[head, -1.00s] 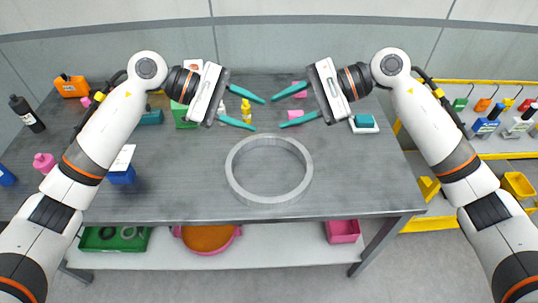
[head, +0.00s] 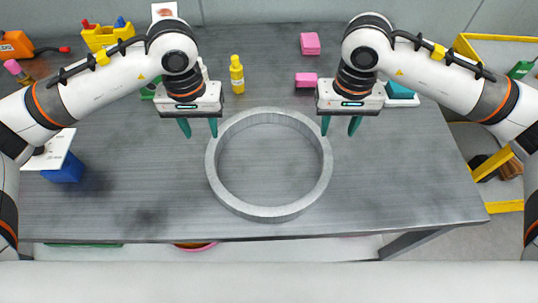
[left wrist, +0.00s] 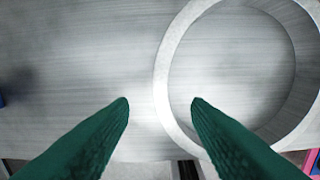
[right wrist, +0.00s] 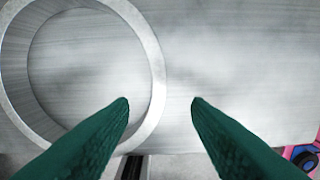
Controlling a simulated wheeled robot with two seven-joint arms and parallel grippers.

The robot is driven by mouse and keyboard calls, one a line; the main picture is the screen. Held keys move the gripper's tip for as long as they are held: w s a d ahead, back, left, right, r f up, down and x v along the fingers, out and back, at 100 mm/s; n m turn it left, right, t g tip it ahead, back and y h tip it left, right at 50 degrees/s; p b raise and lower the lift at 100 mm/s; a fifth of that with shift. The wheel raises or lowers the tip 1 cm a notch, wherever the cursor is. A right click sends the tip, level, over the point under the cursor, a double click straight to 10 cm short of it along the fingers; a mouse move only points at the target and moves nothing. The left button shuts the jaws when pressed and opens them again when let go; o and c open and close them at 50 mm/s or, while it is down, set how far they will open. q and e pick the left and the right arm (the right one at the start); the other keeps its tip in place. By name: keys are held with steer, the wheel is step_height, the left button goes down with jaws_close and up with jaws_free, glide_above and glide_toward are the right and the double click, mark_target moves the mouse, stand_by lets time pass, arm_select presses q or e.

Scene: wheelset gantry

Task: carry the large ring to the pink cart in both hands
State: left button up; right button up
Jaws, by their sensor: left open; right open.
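The large grey ring (head: 268,214) lies flat on the grey table. My left gripper (head: 200,134) is open and empty, pointing down by the ring's upper-left side. In the left wrist view the ring's rim (left wrist: 162,80) lies between and beyond the fingertips (left wrist: 160,102). My right gripper (head: 340,133) is open and empty, pointing down by the upper-right side. In the right wrist view the rim (right wrist: 158,75) lies similarly beyond the fingertips (right wrist: 160,102). No contact shows. A pink thing with a blue round part (right wrist: 303,155) is cut off; I cannot tell whether it is the pink cart.
A yellow bottle (head: 237,74) and pink blocks (head: 310,44) stand behind the ring. The table (head: 400,190) is clear in front and to the right of the ring.

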mark_target(210, 154)
arm_select(q)
step_height(210, 154, down, 12)
steer(key=shift+w+f, duration=0.1)
arm_select(e)
step_height(210, 154, down, 12)
steer(key=shift+w+f, duration=0.1)
arm_select(q)
jaws_close()
arm_select(e)
jaws_close()
